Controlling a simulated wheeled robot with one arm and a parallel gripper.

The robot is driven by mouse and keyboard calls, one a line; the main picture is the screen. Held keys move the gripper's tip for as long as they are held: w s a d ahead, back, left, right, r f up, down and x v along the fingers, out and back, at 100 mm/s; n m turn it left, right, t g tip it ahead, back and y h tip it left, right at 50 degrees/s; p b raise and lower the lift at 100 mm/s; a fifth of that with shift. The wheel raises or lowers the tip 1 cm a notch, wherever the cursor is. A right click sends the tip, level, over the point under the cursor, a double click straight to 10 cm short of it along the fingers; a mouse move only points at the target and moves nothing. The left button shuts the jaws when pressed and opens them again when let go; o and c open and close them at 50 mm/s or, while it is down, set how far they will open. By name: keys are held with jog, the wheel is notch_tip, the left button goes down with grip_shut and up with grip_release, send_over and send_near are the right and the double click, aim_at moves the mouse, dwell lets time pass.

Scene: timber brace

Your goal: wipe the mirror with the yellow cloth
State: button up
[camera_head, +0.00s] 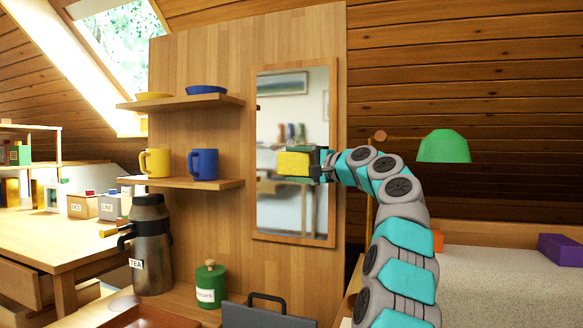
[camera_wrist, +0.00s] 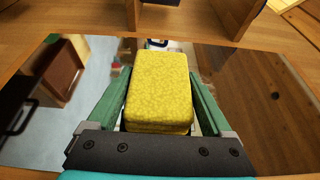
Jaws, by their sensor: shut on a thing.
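The mirror (camera_head: 307,215) is a tall panel in a wooden frame, fixed upright on a wooden board. My gripper (camera_head: 308,164) is in front of its middle in the head view. It is shut on the yellow cloth (camera_head: 293,163), a thick yellow block. In the wrist view the cloth (camera_wrist: 160,90) sits between the two green fingers of my gripper (camera_wrist: 162,92), with the mirror (camera_wrist: 270,100) behind it. The cloth is at or very close to the glass; I cannot tell if it touches. The cloth hides part of the glass.
Left of the mirror, a lower shelf (camera_head: 220,184) holds a yellow mug (camera_head: 155,163) and a blue mug (camera_head: 204,164). An upper shelf (camera_head: 190,103) holds two dishes. Below stand a tea flask (camera_head: 150,245) and a green jar (camera_head: 211,286). A green lamp (camera_head: 444,146) stands at right.

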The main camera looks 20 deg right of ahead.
jog(key=shift+s+d, duration=0.65)
jog(key=shift+d, duration=0.05)
jog(key=shift+r+p, duration=0.6)
jog(key=shift+p, duration=0.2)
jog(key=shift+f, duration=0.1)
jog(key=shift+s+a, duration=0.1)
